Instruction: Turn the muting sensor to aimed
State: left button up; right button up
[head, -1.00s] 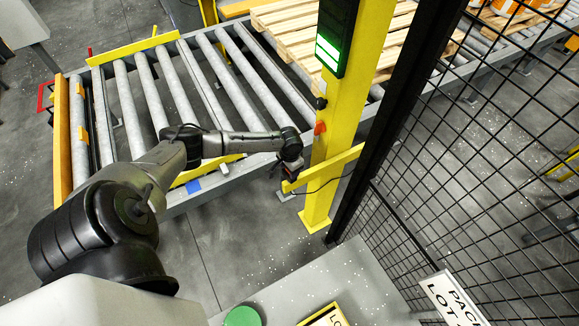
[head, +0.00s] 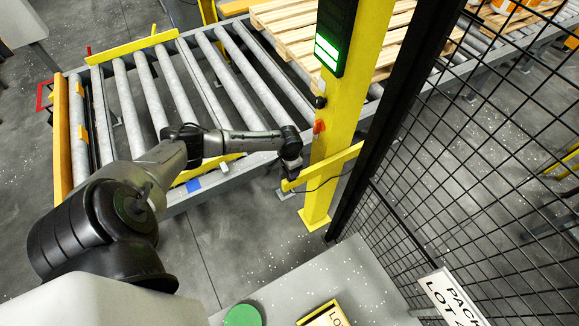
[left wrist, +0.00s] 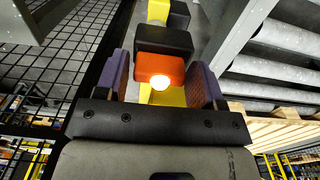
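In the left wrist view, an orange block with a glowing spot (left wrist: 160,68), apparently the muting sensor's head, sits between the two fingers of my left gripper (left wrist: 162,80). A narrow gap shows beside the left finger, so the gripper looks open around the block. Black blocks (left wrist: 163,40) lie beyond it. In the head view my left gripper (head: 289,166) is at the yellow bracket (head: 335,163) low on the yellow post (head: 345,120); its fingers and the block are too small or hidden to make out there. My right gripper is not in view.
A stack light (head: 335,40) glows green on the post. A roller conveyor (head: 150,95) lies behind my arm, with a wooden pallet (head: 290,20) at its far side. A black mesh fence (head: 470,140) stands right of the post. A grey table (head: 290,290) is in front.

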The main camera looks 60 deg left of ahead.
pick_arm(q)
jog(key=shift+o, duration=1.2)
jog(key=shift+r, duration=0.1)
jog(key=shift+r, duration=0.35)
notch_tip(320, 180, up, 13)
